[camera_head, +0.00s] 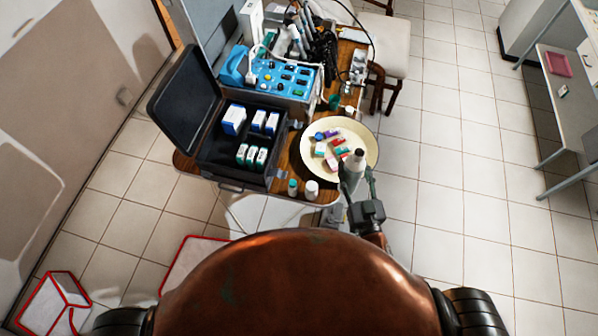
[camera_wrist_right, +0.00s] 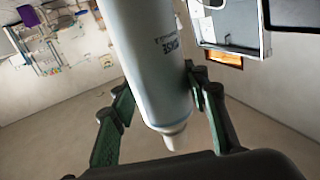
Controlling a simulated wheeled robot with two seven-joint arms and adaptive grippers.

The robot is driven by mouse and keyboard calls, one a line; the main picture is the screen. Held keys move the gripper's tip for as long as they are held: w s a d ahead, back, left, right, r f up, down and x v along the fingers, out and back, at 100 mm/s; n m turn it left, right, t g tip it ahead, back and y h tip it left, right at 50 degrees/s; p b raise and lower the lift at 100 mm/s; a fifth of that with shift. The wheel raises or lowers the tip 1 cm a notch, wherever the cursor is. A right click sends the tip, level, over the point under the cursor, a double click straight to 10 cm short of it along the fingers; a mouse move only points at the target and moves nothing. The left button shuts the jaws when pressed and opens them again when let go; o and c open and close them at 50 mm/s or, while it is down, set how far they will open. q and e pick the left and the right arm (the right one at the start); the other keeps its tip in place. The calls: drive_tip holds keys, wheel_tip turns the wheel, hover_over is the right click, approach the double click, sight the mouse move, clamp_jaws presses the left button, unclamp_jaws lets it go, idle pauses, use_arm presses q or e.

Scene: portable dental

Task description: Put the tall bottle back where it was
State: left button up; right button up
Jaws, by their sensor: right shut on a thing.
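The tall white bottle (camera_head: 354,163) is held by my right gripper (camera_head: 356,188) in the head view, over the front right edge of the wooden table. In the right wrist view the tall bottle (camera_wrist_right: 152,62) fills the middle, with dark print on its side. The green fingers of my right gripper (camera_wrist_right: 160,98) are shut on it from both sides. In the head view the bottle overlaps the rim of the round cream plate (camera_head: 370,130); whether it touches the plate, I cannot tell. My left gripper is not in view.
An open black case (camera_head: 213,165) with several boxes stands on the table's left. A small white bottle (camera_head: 312,190) and a small green bottle (camera_head: 292,187) stand at the front edge. A blue dental unit (camera_head: 285,78) is behind. Several small boxes lie on the plate.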

drive_tip(key=w+a+f+n+g+y+b, duration=0.1)
drive_tip(key=w+a+f+n+y, duration=0.15)
drive_tip(key=w, duration=0.35)
drive_tip(key=w+a+f+n+g+y, duration=0.1)
drive_tip(key=w+a+f+n+y, duration=0.2)
drive_tip(key=w, duration=0.4)
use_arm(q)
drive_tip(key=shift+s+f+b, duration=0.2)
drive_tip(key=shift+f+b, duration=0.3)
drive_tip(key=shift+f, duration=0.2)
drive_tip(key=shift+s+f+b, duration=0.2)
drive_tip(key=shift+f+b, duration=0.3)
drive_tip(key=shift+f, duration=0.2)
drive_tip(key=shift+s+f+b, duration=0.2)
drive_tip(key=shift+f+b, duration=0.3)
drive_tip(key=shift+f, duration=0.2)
use_arm(e)
drive_tip(key=w+a+f+m+y, duration=0.1)
drive_tip(key=w+a+f, duration=0.2)
drive_tip(key=a+f, duration=0.8)
drive_tip(key=shift+w+a+f, duration=0.25)
drive_tip(key=shift+w+a, duration=0.15)
drive_tip(key=shift+a, duration=0.9)
drive_tip(key=shift+f, duration=0.2)
drive_tip(key=o, duration=1.2)
drive_tip(key=shift+c, duration=0.2)
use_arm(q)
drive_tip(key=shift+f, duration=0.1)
